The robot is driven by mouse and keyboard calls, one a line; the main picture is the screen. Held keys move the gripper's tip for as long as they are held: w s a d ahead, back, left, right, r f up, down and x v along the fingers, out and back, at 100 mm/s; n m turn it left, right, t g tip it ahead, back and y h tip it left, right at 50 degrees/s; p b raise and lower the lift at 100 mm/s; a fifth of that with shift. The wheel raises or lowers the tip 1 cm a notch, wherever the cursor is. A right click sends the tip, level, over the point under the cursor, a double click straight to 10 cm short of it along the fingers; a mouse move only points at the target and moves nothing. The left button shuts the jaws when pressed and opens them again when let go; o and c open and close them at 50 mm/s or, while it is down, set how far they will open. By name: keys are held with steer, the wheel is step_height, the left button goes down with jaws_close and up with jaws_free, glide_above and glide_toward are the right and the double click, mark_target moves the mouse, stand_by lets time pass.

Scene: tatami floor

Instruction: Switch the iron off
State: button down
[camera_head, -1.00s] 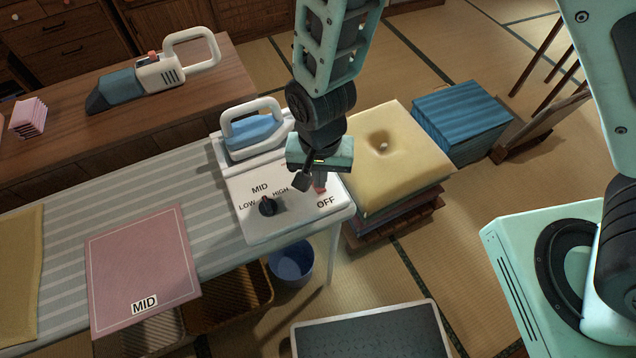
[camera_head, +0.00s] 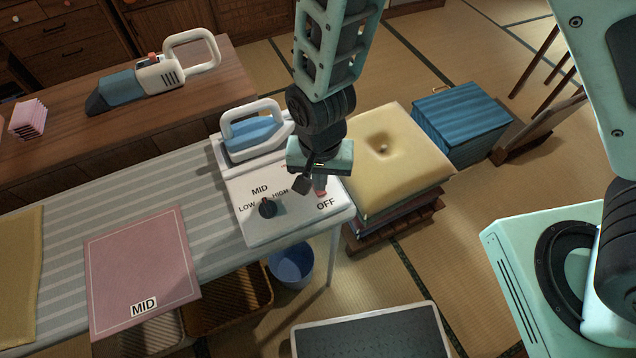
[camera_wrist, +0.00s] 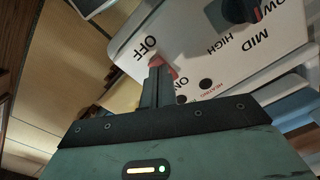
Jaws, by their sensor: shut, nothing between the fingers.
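The iron (camera_head: 255,137), blue and white, rests on the back of a white control panel (camera_head: 290,222) at the end of the ironing board. My gripper (camera_wrist: 156,70) is shut and empty, pointing down at the panel. Its tips are at the red switch and partly hide it; they seem to touch it.
A pink cloth (camera_head: 140,260) labelled MID lies on the striped board (camera_head: 100,200). A yellow cushion (camera_head: 385,155) on a stack stands close right of the panel, with a blue box (camera_head: 462,120) behind. A handheld vacuum (camera_head: 150,75) lies on the wooden counter.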

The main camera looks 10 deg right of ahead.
steer(key=shift+r+p, duration=2.75)
steer(key=shift+r, duration=0.5)
steer(key=shift+r, duration=0.1)
steer(key=s+d+r+n, duration=0.4)
steer(key=s+r+n, duration=0.1)
steer(key=r, duration=0.5)
steer(key=s+d+r+n, duration=0.4)
steer(key=s+r+n, duration=0.1)
steer(key=r, duration=0.5)
steer(key=shift+s+r+n+y, duration=0.2)
steer(key=shift+s+n+y, duration=0.1)
steer(key=shift+s, duration=0.35)
